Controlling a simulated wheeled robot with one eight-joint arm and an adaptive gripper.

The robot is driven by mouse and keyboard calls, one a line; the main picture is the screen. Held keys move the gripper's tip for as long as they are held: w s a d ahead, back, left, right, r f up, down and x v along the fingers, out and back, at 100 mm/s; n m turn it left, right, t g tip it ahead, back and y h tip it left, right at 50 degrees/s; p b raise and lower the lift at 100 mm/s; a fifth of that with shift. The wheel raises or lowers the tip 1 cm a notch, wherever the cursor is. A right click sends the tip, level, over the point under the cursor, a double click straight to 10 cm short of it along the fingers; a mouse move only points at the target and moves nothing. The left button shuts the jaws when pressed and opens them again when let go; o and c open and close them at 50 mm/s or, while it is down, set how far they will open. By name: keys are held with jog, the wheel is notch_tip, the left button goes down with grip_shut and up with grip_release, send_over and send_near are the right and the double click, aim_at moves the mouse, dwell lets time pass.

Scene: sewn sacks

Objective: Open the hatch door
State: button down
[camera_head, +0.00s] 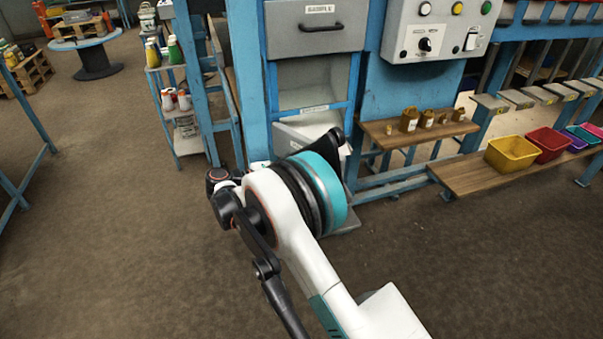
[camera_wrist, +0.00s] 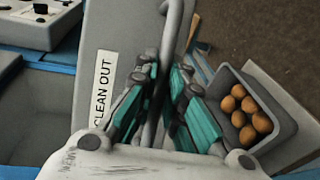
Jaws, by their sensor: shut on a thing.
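The hatch door (camera_wrist: 110,40) is a pale grey panel with a "CLEAN OUT" label (camera_wrist: 102,88) in the wrist view. In the head view, part of the pale door (camera_head: 290,135) shows low on the blue frame, mostly behind my arm. It looks tilted there, but I cannot tell how far it stands open. My gripper (camera_wrist: 163,75) has its teal fingers closed around the grey bar handle (camera_wrist: 173,25) on the door. In the head view my arm hides the fingers and handle.
A grey bin (camera_wrist: 284,128) of brown round items stands beside the door. A bottle rack (camera_head: 187,145) is left.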

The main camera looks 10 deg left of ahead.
jog(key=c, duration=1.9)
grip_release()
jog(key=v, duration=1.2)
jog(key=shift+w, duration=0.1)
